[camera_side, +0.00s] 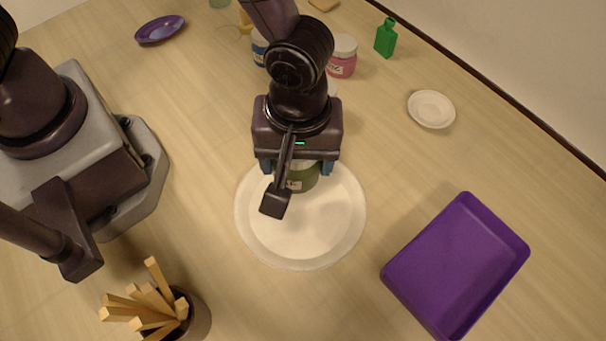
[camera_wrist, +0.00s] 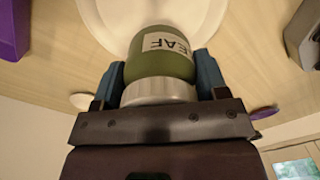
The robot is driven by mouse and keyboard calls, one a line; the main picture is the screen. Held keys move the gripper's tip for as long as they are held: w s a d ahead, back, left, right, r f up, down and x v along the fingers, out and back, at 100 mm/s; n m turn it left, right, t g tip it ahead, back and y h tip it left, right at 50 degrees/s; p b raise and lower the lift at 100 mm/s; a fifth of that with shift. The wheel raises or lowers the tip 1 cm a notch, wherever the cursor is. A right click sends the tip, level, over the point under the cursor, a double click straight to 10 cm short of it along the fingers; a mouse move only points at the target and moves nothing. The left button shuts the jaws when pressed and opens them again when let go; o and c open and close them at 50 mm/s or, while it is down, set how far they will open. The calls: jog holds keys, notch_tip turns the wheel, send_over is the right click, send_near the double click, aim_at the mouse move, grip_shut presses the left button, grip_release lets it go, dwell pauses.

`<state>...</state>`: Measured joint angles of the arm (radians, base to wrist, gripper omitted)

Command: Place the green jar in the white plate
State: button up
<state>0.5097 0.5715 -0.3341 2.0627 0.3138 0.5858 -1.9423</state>
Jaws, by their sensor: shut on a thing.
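The green jar (camera_side: 303,177) is between the fingers of my gripper (camera_side: 297,166), over the upper part of the white plate (camera_side: 316,247). In the wrist view the green jar (camera_wrist: 161,55) has a pale lid and a label reading "EAF". My gripper (camera_wrist: 162,82) is shut on it, with a blue finger on each side. The white plate (camera_wrist: 100,14) lies beyond the jar in that view. My gripper hides part of the jar in the side view, and I cannot tell whether its base touches the plate.
A purple tray (camera_side: 457,265) lies to the right of the plate. A pot of wooden sticks (camera_side: 196,318) stands at lower left. A pink jar (camera_side: 342,60), a blue jar (camera_side: 259,48), a green bottle (camera_side: 386,38), a small white dish (camera_side: 431,109) and a purple plate (camera_side: 160,29) stand farther back.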

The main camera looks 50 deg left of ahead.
aim_at(300, 208)
jog(key=m, duration=0.1)
jog(key=d+m, duration=0.1)
jog(key=shift+s+d+f+m, duration=0.1)
jog(key=shift+s+f+m, duration=0.2)
jog(key=shift+s+f, duration=0.05)
jog(key=shift+f+m, duration=0.3)
jog(key=shift+f, duration=0.05)
notch_tip(300, 208, down, 7)
jog(key=shift+w+f, duration=0.1)
jog(key=shift+f, duration=0.05)
jog(key=o, duration=1.1)
jog(key=shift+f, duration=0.1)
jog(key=shift+c, duration=0.2)
